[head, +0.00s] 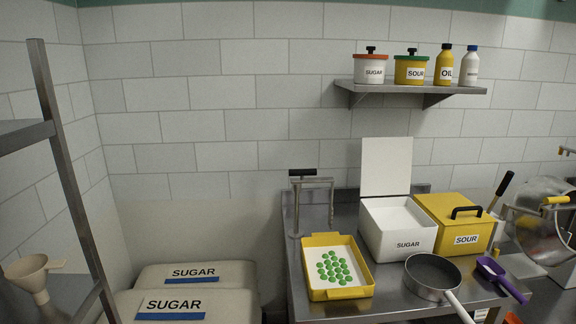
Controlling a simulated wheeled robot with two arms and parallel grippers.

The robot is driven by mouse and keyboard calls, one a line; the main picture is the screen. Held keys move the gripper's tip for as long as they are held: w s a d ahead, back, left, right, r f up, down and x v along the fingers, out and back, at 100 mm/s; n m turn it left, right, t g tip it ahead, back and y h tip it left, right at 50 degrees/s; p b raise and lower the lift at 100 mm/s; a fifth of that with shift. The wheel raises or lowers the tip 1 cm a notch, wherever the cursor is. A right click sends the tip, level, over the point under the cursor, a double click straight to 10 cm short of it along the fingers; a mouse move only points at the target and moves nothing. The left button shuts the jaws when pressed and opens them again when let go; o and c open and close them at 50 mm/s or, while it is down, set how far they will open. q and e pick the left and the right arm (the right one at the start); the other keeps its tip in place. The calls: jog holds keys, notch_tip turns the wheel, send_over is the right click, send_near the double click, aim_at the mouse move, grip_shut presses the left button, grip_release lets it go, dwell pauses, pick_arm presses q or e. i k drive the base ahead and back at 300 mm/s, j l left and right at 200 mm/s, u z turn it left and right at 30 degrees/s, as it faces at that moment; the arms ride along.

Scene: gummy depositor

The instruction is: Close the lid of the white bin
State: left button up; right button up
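The white bin (398,245), labelled SUGAR, stands on the metal table. Its white lid (386,166) is hinged at the back and stands upright, so the bin is open and its pale inside shows. Neither of my grippers is in the head view.
A yellow SOUR bin (455,222) with its lid down stands against the white bin's right side. In front are a yellow tray (337,267) of green gummies, a pan (433,277) and a purple scoop (500,277). A shelf (415,91) with containers hangs above the lid.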

aim_at(386, 163)
jog(key=i+z, duration=0.2)
jog(key=i, duration=0.2)
jog(key=i+j+z, duration=0.2)
jog(key=i, duration=0.25)
